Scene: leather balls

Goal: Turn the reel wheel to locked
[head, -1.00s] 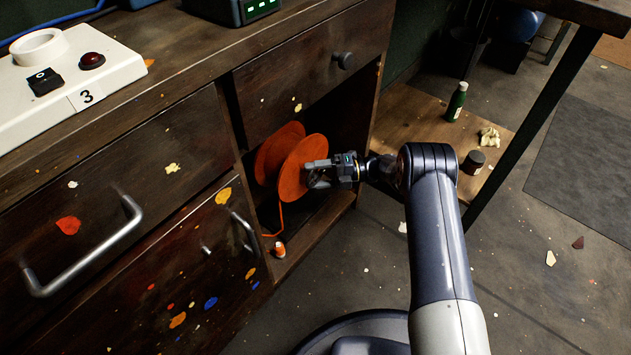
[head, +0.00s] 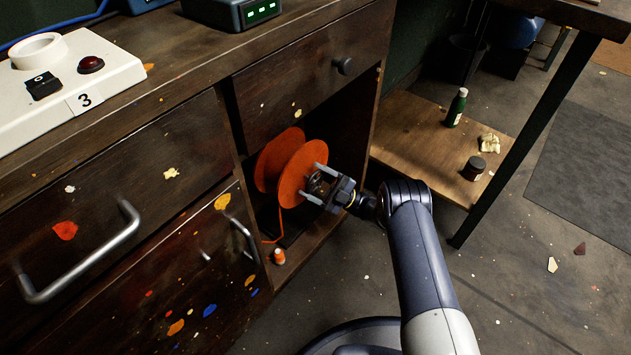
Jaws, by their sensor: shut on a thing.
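The orange reel wheel (head: 304,172) stands upright in the open compartment of the dark wooden bench, its near disc facing my arm. A second orange disc of the same reel shows behind it to the left. An orange strand hangs from the reel to the compartment floor. My gripper (head: 312,181) is at the right part of the near disc, its two fingers apart, one above the other, shut on a part at the middle of the wheel. That part is mostly hidden by the fingers. No locked marking can be made out.
A drawer with a round knob (head: 343,66) is just above the reel. Drawer handles (head: 85,262) stick out at left. A low wooden shelf (head: 412,133) is at right.

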